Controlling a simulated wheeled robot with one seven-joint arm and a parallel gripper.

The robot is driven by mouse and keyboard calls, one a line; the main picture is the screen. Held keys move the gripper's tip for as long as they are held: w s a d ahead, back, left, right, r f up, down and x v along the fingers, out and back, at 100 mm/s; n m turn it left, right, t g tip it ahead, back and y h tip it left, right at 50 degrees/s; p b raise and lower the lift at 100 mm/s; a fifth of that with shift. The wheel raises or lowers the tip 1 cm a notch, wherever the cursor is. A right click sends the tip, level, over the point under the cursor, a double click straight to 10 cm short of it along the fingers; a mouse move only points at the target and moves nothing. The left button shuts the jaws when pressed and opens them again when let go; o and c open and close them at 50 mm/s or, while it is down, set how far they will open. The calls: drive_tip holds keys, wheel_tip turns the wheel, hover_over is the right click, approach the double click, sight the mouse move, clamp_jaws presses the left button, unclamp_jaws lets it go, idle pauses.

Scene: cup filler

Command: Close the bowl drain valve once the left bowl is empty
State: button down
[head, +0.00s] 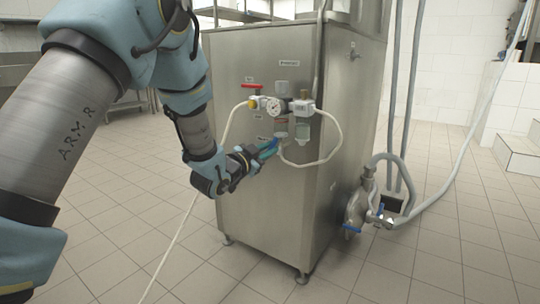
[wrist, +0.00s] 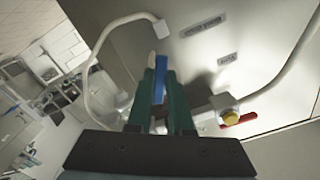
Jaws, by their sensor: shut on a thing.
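My gripper (head: 268,149) reaches the front panel of the steel cabinet, just below and left of the left bowl (head: 281,128). In the wrist view its green fingers (wrist: 160,82) are shut on a narrow blue handle (wrist: 158,80), which appears to be the bowl drain valve's handle. The valve's body is mostly hidden by the fingers. The left bowl is small and clear, under the pressure gauge (head: 273,105); I cannot tell whether liquid is in it. A second bowl (head: 302,131) hangs to its right.
The steel cabinet (head: 250,205) stands on a tiled floor. A red lever (head: 251,86) is above the gauge. A pale hose (head: 338,127) loops at the right of the bowls. A pump with blue handles (head: 358,210) and hoses sits at the cabinet's right side.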

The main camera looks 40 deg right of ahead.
drive_tip(key=shift+w+a+r+m+b, duration=0.15)
drive_tip(key=shift+r+m+b, duration=0.15)
drive_tip(key=shift+m+b, duration=1.25)
drive_tip(key=shift+w+d+r+m+b, duration=0.15)
drive_tip(key=shift+r+m+b, duration=0.3)
drive_tip(key=shift+m, duration=2)
drive_tip(key=shift+w+a+r+m+b, duration=0.15)
drive_tip(key=shift+m+b, duration=1)
drive_tip(key=shift+m, duration=0.85)
drive_tip(key=c, duration=0.8)
unclamp_jaws()
drive_tip(key=p+v, duration=0.2)
drive_tip(key=v, duration=0.8)
drive_tip(key=shift+a, duration=0.4)
